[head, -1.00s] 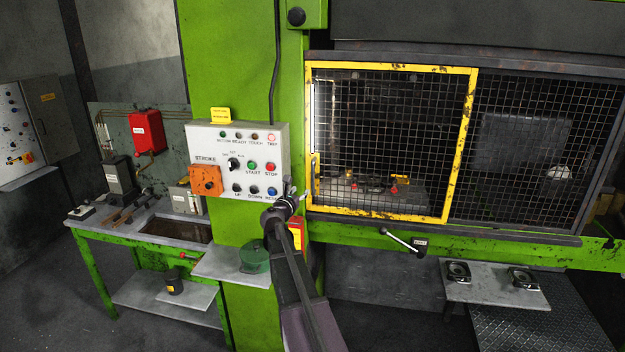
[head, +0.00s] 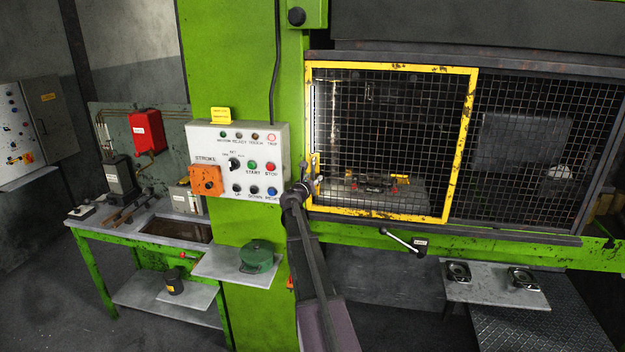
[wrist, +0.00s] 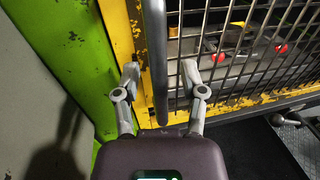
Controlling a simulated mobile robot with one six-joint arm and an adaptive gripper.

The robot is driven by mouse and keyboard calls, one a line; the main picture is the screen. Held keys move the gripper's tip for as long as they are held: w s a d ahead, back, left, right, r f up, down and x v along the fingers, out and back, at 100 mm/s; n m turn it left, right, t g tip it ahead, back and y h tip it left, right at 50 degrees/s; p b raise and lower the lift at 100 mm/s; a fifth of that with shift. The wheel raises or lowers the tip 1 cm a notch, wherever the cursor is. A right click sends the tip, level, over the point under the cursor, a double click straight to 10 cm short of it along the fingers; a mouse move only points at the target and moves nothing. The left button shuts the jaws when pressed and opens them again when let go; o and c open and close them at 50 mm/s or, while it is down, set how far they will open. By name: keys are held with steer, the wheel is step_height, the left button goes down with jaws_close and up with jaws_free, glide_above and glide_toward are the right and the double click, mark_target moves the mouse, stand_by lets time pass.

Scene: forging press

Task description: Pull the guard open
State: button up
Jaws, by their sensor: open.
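The guard (head: 390,68) is a yellow-framed mesh panel over the left part of the press opening, and its frame also shows in the wrist view (wrist: 121,45). Its handle is an upright grey bar (wrist: 156,60) along the left frame edge. My gripper (wrist: 158,75) is open, with one finger on each side of the bar's lower part. I cannot tell whether either finger touches the bar. In the head view my gripper (head: 312,182) is at the guard's lower left corner, and my arm partly hides that corner.
A control box (head: 240,160) with buttons is on the green column, left of my gripper. A shelf with a green pot (head: 257,256) is below it. A lever (head: 403,241) sticks out under the guard. A fixed dark mesh panel (head: 540,150) is to the right.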

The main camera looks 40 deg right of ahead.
jaws_close()
steer(key=shift+a, duration=0.25)
steer(key=shift+d, duration=0.2)
